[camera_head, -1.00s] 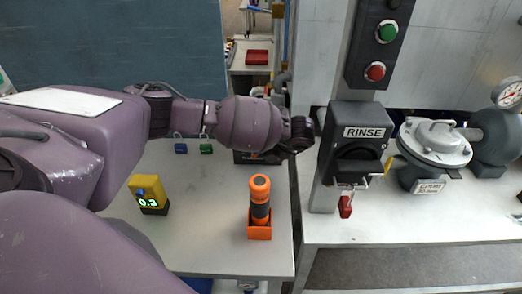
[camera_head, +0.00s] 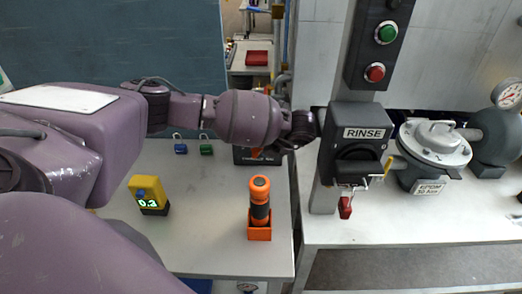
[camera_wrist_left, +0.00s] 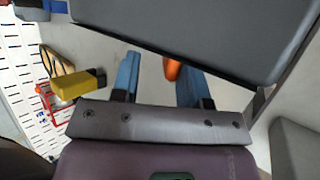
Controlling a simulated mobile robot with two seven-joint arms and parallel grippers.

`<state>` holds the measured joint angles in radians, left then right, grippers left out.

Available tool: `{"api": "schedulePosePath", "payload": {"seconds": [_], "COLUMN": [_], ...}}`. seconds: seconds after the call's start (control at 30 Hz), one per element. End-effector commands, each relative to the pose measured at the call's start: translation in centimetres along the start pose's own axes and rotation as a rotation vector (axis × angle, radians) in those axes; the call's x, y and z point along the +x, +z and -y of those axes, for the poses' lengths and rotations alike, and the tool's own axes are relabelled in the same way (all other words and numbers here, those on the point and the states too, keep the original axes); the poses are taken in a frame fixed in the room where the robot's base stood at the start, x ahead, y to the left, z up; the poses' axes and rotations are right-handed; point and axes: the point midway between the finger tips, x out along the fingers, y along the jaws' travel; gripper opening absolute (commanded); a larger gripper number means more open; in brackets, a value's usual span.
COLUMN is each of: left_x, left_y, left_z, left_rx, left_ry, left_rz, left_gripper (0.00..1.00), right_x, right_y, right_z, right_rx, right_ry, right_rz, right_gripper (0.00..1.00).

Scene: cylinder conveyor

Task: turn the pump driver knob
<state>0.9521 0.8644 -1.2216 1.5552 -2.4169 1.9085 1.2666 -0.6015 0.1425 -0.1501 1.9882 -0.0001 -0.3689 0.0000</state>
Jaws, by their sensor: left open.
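A dark box (camera_head: 243,157) with partly covered lettering sits at the back of the bench under my left forearm. It may be the pump driver, but I cannot make out a knob on it. My left wrist is just left of the grey RINSE box (camera_head: 362,118), and the hand is hidden in the head view. In the left wrist view my left gripper (camera_wrist_left: 154,75) is open, with two blue fingers apart. A large dark grey body (camera_wrist_left: 200,35) is close beyond the fingertips. An orange part (camera_wrist_left: 172,68) shows between the fingers, its contact unclear. My right gripper is not in view.
A yellow meter (camera_head: 148,194), an orange-and-black tool (camera_head: 260,200) in an orange holder, and blue and green padlocks (camera_head: 206,149) stand on the bench. A red padlock (camera_head: 345,207) hangs below the RINSE box. A grey valve (camera_head: 435,145) stands right.

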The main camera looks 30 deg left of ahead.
Motion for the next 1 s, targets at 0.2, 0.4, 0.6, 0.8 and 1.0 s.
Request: {"api": "schedulePosePath", "payload": {"seconds": [0.2, 0.4, 0.6, 0.8, 1.0], "left_x": [-3.2, -6.2, -9.0, -11.3, -12.5], "left_y": [1.4, 2.6, 3.8, 4.7, 5.2], "left_z": [-2.9, -5.6, -8.2, -10.3, -11.4], "left_rx": [-0.002, -0.003, -0.002, -0.001, 0.0], "left_ry": [-0.001, -0.001, 0.0, 0.0, 0.0], "left_rz": [0.003, 0.005, 0.005, 0.003, 0.001], "left_gripper": [0.4, 0.4, 0.4, 0.4, 0.4], "right_x": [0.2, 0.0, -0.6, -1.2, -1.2], "right_y": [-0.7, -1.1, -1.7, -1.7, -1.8], "right_z": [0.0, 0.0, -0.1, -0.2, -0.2], "right_rx": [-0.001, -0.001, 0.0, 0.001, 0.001], "right_ry": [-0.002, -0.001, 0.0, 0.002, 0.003], "right_rz": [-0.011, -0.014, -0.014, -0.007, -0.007], "right_gripper": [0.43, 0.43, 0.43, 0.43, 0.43]}}
